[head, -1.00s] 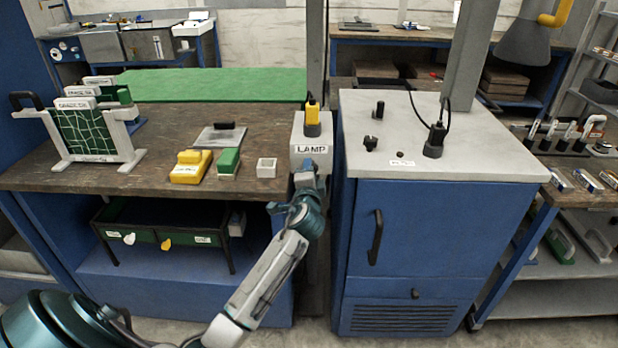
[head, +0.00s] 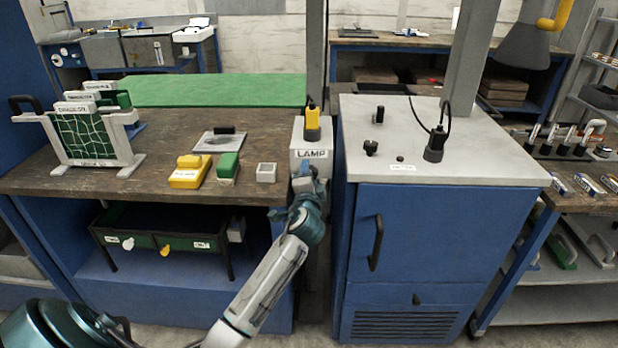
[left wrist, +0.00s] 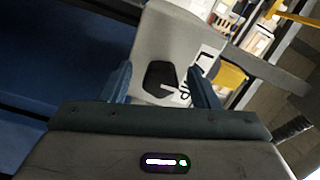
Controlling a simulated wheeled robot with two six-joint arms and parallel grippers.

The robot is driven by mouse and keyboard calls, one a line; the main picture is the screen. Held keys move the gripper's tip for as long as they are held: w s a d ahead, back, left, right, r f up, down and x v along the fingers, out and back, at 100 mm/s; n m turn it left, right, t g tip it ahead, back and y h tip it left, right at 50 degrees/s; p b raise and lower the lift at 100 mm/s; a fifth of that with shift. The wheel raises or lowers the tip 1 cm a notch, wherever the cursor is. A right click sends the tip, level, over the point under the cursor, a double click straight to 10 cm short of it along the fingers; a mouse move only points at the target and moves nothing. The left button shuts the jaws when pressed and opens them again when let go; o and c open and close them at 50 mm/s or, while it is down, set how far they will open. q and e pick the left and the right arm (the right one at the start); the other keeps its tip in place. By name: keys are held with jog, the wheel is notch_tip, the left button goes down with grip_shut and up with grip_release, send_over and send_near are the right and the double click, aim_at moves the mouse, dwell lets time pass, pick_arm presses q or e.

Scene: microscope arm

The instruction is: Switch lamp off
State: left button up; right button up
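The grey lamp box (head: 298,136) with its LAMP label stands at the right end of the wooden bench, a yellow plug (head: 312,122) with a black cord on top. My left gripper (head: 306,178) is at the box's front, just below the label; its fingertips are hard to make out there. In the left wrist view its two blue fingers (left wrist: 162,80) are apart, with nothing seen gripped. Between them a dark switch-like part (left wrist: 160,76) shows on the pale box face (left wrist: 180,35). Which way it is set, and whether the fingers touch it, cannot be told. My right gripper is out of view.
A blue cabinet (head: 440,240) with a grey top stands right of the lamp box, across a narrow gap. A black plug (head: 435,145) stands on it. A small white box (head: 266,172), a green block (head: 228,166) and a yellow block (head: 190,172) lie on the bench to the left.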

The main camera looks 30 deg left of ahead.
pick_arm(q)
jog(key=b+v, duration=0.1)
jog(key=v, duration=1)
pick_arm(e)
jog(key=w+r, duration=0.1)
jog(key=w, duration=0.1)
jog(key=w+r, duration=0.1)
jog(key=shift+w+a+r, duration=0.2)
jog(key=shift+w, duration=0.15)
pick_arm(q)
jog(key=shift+w+f, duration=0.1)
